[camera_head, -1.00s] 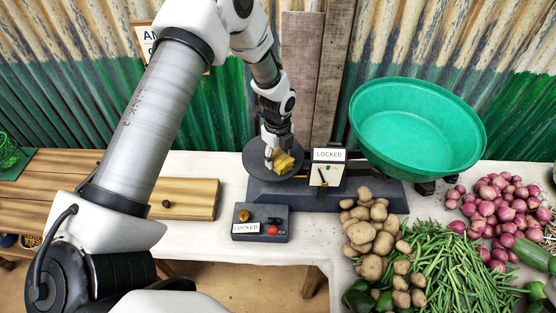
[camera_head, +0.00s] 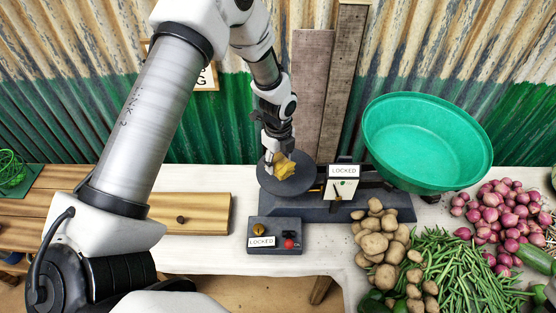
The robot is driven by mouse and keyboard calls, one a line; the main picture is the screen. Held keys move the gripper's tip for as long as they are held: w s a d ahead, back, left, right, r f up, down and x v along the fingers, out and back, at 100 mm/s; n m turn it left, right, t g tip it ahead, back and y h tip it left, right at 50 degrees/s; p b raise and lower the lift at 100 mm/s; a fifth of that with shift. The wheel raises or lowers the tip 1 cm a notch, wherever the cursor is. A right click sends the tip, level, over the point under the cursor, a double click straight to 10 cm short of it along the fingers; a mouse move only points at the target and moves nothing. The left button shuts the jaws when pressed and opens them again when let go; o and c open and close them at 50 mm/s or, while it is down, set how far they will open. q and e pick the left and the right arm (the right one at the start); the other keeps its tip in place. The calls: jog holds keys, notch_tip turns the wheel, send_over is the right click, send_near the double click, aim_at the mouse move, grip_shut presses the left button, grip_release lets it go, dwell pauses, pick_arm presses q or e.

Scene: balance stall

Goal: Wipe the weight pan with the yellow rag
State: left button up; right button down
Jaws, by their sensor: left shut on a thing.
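The weight pan (camera_head: 306,183) is a dark round disc on the left end of the balance scale (camera_head: 326,211). My left gripper (camera_head: 276,166) is above the pan and shut on the yellow rag (camera_head: 284,169). The rag is a crumpled bundle over the pan's left and middle part, at or close to its surface; whether it touches cannot be told. My right gripper is not in view.
A green basin (camera_head: 425,140) sits on the scale's right end. Potatoes (camera_head: 378,240), beans (camera_head: 450,265) and onions (camera_head: 505,215) lie at right. A wooden board (camera_head: 200,213) lies at left.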

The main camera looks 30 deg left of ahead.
pick_arm(q)
notch_tip(320, 180, up, 2)
jog(key=shift+p, duration=0.55)
jog(key=shift+r+p, duration=0.35)
jog(key=shift+r, duration=0.1)
